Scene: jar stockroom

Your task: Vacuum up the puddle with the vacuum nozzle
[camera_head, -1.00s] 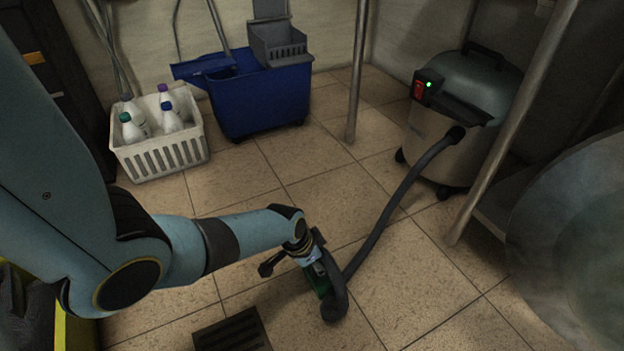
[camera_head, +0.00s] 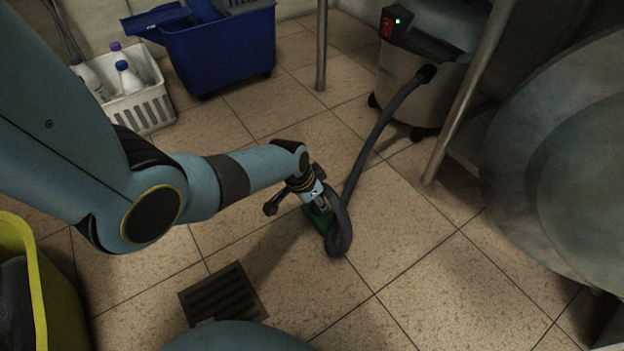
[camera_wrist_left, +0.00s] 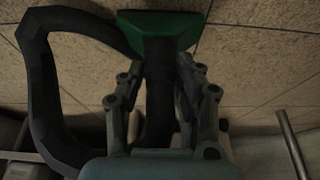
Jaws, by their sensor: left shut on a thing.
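My left gripper (camera_head: 314,196) is shut on the vacuum nozzle (camera_head: 319,221), which has a green head and a dark neck. The nozzle is low over the tiled floor; I cannot tell whether it touches it. In the left wrist view, the gripper (camera_wrist_left: 158,72) has its fingers on both sides of the dark neck, with the green nozzle head (camera_wrist_left: 165,32) beyond them. A black hose (camera_head: 386,132) loops from the nozzle to the grey vacuum (camera_head: 408,86), whose green light is lit. I cannot make out a puddle; a dark patch beside the nozzle looks like shadow. My right gripper is out of view.
A floor drain (camera_head: 222,294) lies front left of the nozzle. A yellow bin (camera_head: 40,300) stands at the left. A white bottle crate (camera_head: 150,108) and blue mop bucket (camera_head: 222,50) stand behind. Metal poles (camera_head: 470,90) and a large round vessel (camera_head: 510,130) are at the right.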

